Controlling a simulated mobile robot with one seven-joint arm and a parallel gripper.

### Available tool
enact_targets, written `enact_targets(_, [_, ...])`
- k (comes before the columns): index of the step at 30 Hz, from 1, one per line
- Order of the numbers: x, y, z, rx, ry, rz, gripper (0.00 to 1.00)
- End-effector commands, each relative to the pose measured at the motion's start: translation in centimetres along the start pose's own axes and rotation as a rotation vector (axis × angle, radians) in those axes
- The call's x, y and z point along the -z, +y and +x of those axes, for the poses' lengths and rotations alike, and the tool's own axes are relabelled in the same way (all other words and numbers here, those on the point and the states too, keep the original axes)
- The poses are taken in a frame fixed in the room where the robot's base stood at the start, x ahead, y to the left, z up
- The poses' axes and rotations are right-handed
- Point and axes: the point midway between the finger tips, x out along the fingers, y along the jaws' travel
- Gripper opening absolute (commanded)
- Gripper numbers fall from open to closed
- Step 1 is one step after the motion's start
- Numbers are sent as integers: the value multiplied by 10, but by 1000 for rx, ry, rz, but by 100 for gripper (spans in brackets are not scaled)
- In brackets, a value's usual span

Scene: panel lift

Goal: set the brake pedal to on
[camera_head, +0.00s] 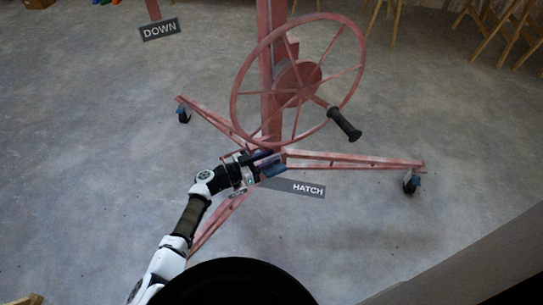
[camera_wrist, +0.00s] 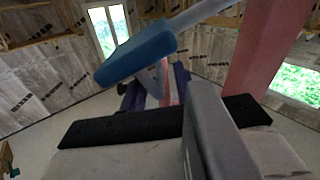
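The red panel lift (camera_head: 270,85) stands upright on splayed legs. My gripper (camera_head: 264,160) is low at the foot of its column, where the legs meet. In the wrist view a blue pad on a pale grey lever (camera_wrist: 137,56), which looks like the brake pedal, is tilted just beyond my gripper (camera_wrist: 190,120). A gap shows between the pad and the black finger parts. In the head view the pedal is hard to tell from my gripper and the lift's base. Whether the fingers are open or shut is unclear.
The spoked handwheel (camera_head: 298,85) with its black handle (camera_head: 344,124) hangs above my gripper. The lift's right leg (camera_head: 350,161) ends in a caster (camera_head: 411,183). A HATCH sign (camera_head: 308,190) and a DOWN sign (camera_head: 159,30) show. Open concrete floor (camera_head: 90,180) lies to the left.

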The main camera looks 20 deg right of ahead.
Motion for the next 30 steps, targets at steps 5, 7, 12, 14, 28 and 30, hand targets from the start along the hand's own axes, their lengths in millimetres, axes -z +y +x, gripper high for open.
enact_targets(5, [0, 0, 11, 1, 0, -1, 31])
enact_targets(7, [0, 0, 12, 2, 0, -1, 31])
enact_targets(12, [0, 0, 12, 2, 0, -1, 31])
enact_targets(14, [0, 0, 12, 1, 0, -1, 27])
enact_targets(28, [0, -1, 11, 4, 0, 0, 0])
enact_targets(30, [0, 0, 11, 4, 0, 3, 0])
